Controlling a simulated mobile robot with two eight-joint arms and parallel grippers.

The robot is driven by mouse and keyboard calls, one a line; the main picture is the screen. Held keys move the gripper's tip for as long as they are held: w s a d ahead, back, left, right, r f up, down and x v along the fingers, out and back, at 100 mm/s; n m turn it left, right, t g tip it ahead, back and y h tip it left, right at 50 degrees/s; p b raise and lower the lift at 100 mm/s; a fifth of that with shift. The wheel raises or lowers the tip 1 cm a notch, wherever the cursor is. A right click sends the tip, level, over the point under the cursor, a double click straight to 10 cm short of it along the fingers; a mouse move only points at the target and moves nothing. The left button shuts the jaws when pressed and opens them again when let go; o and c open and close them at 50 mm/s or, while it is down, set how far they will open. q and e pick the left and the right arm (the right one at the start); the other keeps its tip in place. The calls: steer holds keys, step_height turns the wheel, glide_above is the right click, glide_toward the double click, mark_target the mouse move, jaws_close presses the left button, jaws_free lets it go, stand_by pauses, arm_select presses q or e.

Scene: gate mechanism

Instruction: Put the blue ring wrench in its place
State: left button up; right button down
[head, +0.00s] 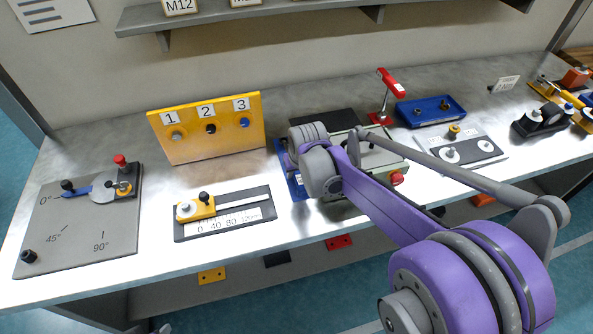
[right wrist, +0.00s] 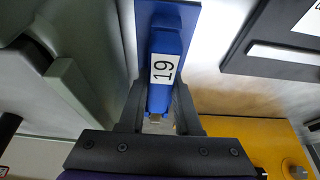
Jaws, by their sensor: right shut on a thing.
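The blue ring wrench (right wrist: 161,75) shows in the right wrist view as a blue handle with a white label reading 19. My right gripper (right wrist: 157,108) is shut on it, one dark finger on each side. A flat blue plate (right wrist: 187,22) lies behind the handle. The wrench's ring end cannot be made out. In the head view the blue plate (head: 285,160) shows beside the grey-green device, and my right arm hides the wrench and fingertips. My left gripper is not in view.
A yellow board (head: 190,143) numbered 1, 2, 3 stands to the left. A slider scale (head: 262,203) lies in front of it. A grey-green device (head: 375,157) with a red knob stands close by on the right. A blue tray (head: 415,111) is farther back. A shelf (head: 290,14) hangs above.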

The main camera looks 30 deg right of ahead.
steer(key=c, duration=0.5)
jaws_free()
step_height(320, 180, up, 7)
steer(key=p, duration=0.4)
steer(key=shift+w+r+p, duration=0.1)
steer(key=shift+r+p, duration=0.05)
steer(key=shift+p, duration=0.2)
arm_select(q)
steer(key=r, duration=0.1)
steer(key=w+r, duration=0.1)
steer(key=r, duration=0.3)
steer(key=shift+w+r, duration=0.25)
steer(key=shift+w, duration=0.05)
